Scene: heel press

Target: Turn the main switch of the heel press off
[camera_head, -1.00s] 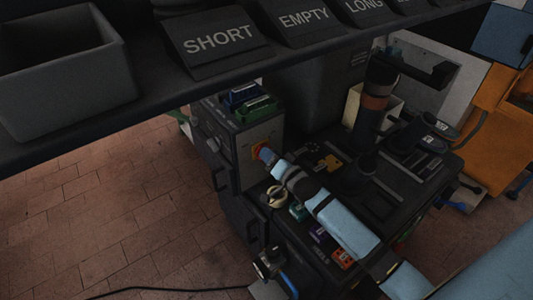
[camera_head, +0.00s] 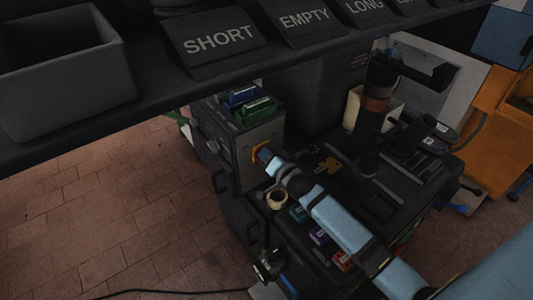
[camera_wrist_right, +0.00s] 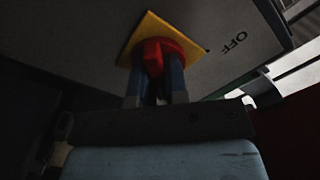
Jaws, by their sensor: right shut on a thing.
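The main switch is a red rotary knob (camera_wrist_right: 155,58) on a yellow square plate (camera_wrist_right: 148,28), fixed to a grey panel of the heel press (camera_head: 259,136). In the head view the yellow plate (camera_head: 257,156) shows, with the knob mostly hidden by my right gripper (camera_head: 266,156). In the right wrist view, the two blue fingers of my right gripper (camera_wrist_right: 162,82) are shut on the red knob, one on each side of its handle. The word OFF (camera_wrist_right: 235,42) is printed on the panel to the right of the plate. My left gripper is not in view.
A dark shelf with a grey bin (camera_head: 65,75) and labelled holders (camera_head: 215,42) crosses the top of the head view. Green and blue boxes (camera_head: 256,109) sit on the press above the switch. A tape roll (camera_head: 277,197) lies below my right arm.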

